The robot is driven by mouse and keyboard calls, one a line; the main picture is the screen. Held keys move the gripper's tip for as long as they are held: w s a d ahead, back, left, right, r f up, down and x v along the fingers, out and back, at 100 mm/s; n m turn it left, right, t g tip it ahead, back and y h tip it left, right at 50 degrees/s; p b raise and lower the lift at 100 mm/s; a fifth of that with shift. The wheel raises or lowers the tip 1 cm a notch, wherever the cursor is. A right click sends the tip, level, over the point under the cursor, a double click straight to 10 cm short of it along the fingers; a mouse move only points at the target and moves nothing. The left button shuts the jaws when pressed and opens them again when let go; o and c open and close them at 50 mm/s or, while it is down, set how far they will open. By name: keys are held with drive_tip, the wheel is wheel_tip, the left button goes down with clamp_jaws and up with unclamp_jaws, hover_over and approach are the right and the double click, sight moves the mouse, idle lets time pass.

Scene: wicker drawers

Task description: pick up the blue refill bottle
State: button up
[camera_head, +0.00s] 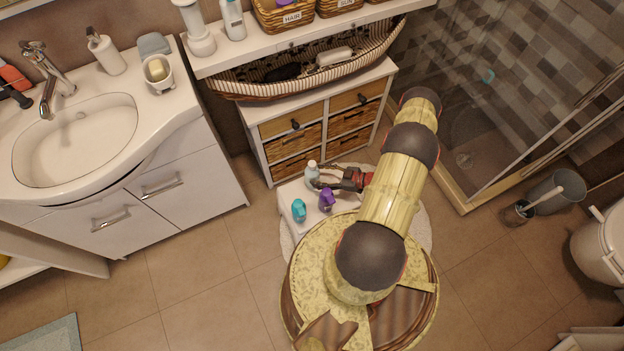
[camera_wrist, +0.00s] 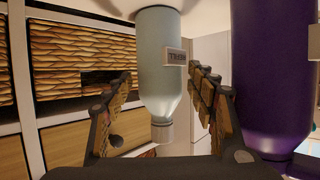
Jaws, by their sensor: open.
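The blue refill bottle (camera_head: 312,174) is pale blue with a light cap. It stands on a small white stand (camera_head: 287,192) in front of the wicker drawers. In the wrist view, which appears upside down, the bottle (camera_wrist: 160,60) carries a small label with upside-down lettering. My gripper (camera_head: 325,178) reaches in from the right, close to the bottle. In the wrist view, the open fingers of my gripper (camera_wrist: 160,82) are on either side of the bottle's outline, with gaps showing. Whether the bottle is fully between the fingertips is hard to tell.
A purple bottle (camera_head: 326,200) stands close beside the gripper and looms large in the wrist view (camera_wrist: 272,75). A teal bottle (camera_head: 299,211) stands nearer the front of the stand. The wicker drawer cabinet (camera_head: 318,130) is just behind. Open floor (camera_head: 190,280) lies to the left.

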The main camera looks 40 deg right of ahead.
drive_tip(key=shift+x, duration=0.9)
drive_tip(key=c, duration=1.2)
